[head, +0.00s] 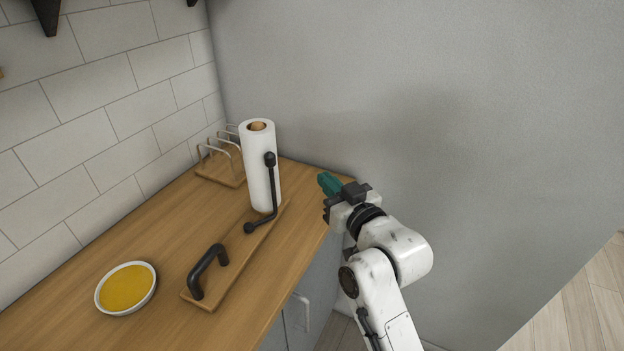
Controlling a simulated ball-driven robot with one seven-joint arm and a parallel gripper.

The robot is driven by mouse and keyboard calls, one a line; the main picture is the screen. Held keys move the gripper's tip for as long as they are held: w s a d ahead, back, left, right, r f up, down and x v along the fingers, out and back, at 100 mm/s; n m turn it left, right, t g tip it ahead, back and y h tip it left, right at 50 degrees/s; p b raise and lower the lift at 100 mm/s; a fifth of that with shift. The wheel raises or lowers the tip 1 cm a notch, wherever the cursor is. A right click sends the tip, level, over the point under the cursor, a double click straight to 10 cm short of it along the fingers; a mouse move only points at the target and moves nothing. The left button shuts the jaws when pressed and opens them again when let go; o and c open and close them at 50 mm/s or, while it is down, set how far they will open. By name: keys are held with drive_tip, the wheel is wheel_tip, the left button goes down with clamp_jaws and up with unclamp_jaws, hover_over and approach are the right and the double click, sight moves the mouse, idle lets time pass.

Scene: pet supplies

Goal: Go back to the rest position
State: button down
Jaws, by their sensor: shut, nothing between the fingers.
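My gripper (331,188) is at the right end of the wooden counter, in front of the grey wall. My white arm reaches up to it from the bottom right. A small teal piece shows at its tip; I cannot tell whether it is part of the gripper. The fingers are small and partly hidden by the wrist. The gripper is shut and holds nothing. It is to the right of the paper towel roll (259,180) and apart from it.
The wooden counter (165,238) carries a bowl of yellow contents (127,288), a board with a black handle (209,268), and a wire rack on a wooden base (220,165). A cabinet door handle (302,311) is below the front edge. Open floor shows at the lower right.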

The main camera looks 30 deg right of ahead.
drive_tip(key=s+f+g, duration=0.8)
drive_tip(key=s+f, duration=0.6)
drive_tip(key=f, duration=0.3)
drive_tip(key=s+f+g, duration=0.4)
drive_tip(key=s+f, duration=0.1)
drive_tip(key=s, duration=0.6)
drive_tip(key=s+f+g, duration=0.5)
drive_tip(key=s, duration=0.6)
drive_tip(key=shift+s+d+m+h, duration=0.15)
drive_tip(key=shift+d+m+h, duration=0.05)
drive_tip(key=shift+m+h, duration=0.2)
